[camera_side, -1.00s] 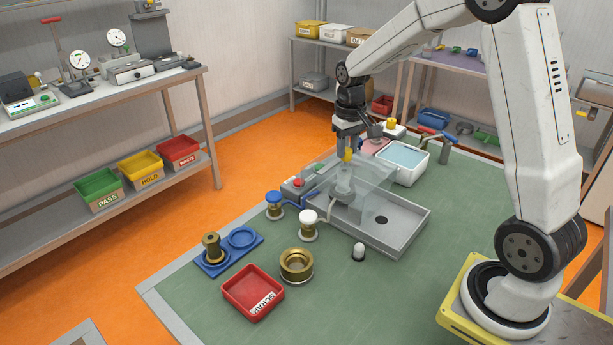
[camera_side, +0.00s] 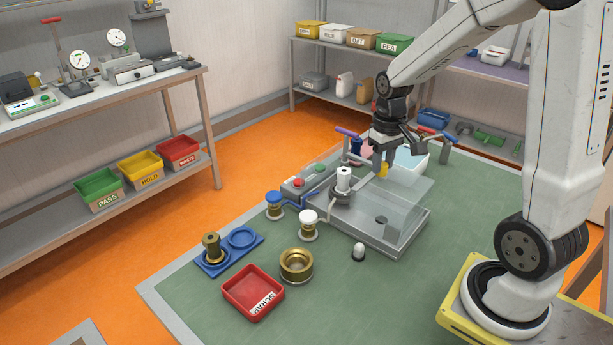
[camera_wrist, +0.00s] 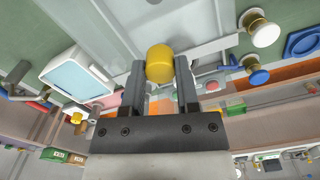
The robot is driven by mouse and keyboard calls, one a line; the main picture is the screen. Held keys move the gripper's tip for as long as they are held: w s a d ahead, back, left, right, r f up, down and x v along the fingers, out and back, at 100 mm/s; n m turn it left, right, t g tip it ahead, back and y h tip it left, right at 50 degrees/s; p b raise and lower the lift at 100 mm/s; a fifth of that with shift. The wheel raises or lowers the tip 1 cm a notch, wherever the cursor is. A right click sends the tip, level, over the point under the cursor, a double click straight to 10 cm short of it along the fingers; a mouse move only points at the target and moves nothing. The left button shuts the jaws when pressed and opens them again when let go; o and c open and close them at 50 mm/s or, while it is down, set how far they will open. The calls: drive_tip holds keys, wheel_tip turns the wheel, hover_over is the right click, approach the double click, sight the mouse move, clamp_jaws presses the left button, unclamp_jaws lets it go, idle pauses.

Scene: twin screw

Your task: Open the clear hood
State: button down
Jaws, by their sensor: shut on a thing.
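The clear hood (camera_side: 408,200) is a see-through panel on the grey tray unit (camera_side: 345,222). It stands tilted over the unit's right part, and its exact angle is hard to tell. Its yellow knob (camera_side: 382,170) is between the fingers of my gripper (camera_side: 384,163). In the wrist view the knob (camera_wrist: 160,58) sits between both fingertips (camera_wrist: 160,72), which are shut on it. A white cylinder on a grey round base (camera_side: 343,180) stands on the unit's left part, clear of the hood.
A white basin with pale blue content (camera_side: 411,162) stands close behind the hood. Blue-topped (camera_side: 274,200) and white-topped (camera_side: 308,220) posts stand left of the unit. A brass ring (camera_side: 296,264) and red scrap tray (camera_side: 252,291) lie in front. The mat's right side is free.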

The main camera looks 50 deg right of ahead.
drive_tip(key=shift+c, duration=1.8)
unclamp_jaws()
drive_tip(key=shift+r, duration=0.15)
drive_tip(key=shift+r, duration=3.85)
drive_tip(key=s+a+f+n+t, duration=0.1)
drive_tip(key=a+f, duration=0.5)
drive_tip(key=a, duration=0.1)
drive_tip(key=s+a+f+n+t, duration=0.1)
drive_tip(key=s+a+f+n, duration=0.1)
drive_tip(key=a+f, duration=0.4)
drive_tip(key=shift+s+a+f+n+t, duration=0.15)
drive_tip(key=shift+s+a+n+t, duration=0.15)
drive_tip(key=shift+a, duration=0.7)
drive_tip(key=shift+w, duration=0.1)
